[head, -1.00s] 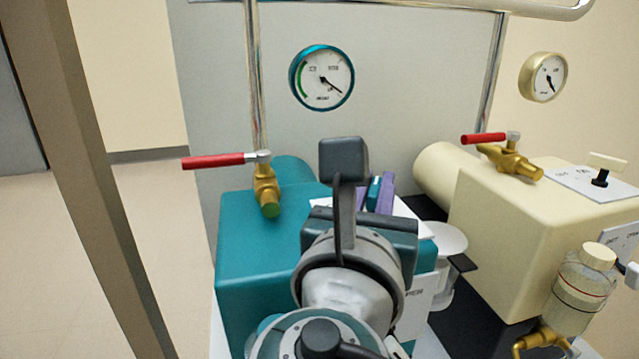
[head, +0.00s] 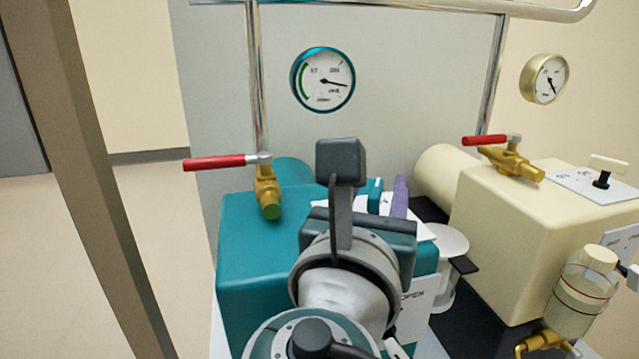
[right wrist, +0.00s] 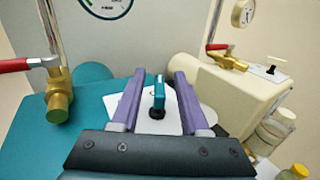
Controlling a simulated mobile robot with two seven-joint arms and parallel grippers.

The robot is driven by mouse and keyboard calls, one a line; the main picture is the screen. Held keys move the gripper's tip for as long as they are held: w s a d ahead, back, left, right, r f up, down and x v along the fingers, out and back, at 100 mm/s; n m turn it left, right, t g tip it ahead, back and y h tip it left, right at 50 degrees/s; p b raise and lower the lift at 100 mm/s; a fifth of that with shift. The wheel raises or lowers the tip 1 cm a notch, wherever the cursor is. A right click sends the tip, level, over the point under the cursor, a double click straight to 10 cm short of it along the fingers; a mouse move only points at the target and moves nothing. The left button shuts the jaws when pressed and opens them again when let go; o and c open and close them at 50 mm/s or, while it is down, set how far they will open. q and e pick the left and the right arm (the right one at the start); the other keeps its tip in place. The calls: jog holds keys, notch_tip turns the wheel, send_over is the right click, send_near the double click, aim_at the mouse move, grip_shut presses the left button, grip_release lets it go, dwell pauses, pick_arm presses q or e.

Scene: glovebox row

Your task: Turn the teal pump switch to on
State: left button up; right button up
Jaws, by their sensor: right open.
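The teal pump switch (right wrist: 158,97) stands on a white plate on top of the teal pump (head: 255,235). In the right wrist view its handle lies about in line with my fingers. My right gripper (right wrist: 160,78) is open, with one purple finger on each side of the handle and a gap on both sides. In the head view the switch (head: 374,193) shows beside one purple finger; my wrist hides the other finger and most of the plate. The plate's markings cannot be read. The teal-rimmed gauge (head: 323,80) has its needle pointing right and slightly down. My left gripper is not in view.
A red-handled brass valve (head: 266,185) stands at the left of the teal pump. The cream pump (head: 510,225) stands at the right, with its own valve (head: 510,158), switch (head: 605,172) and gauge (head: 543,79). A clear jar (head: 585,290) hangs at the cream pump's front.

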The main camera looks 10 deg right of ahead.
jog(key=v, duration=1)
jog(key=shift+p, duration=0.4)
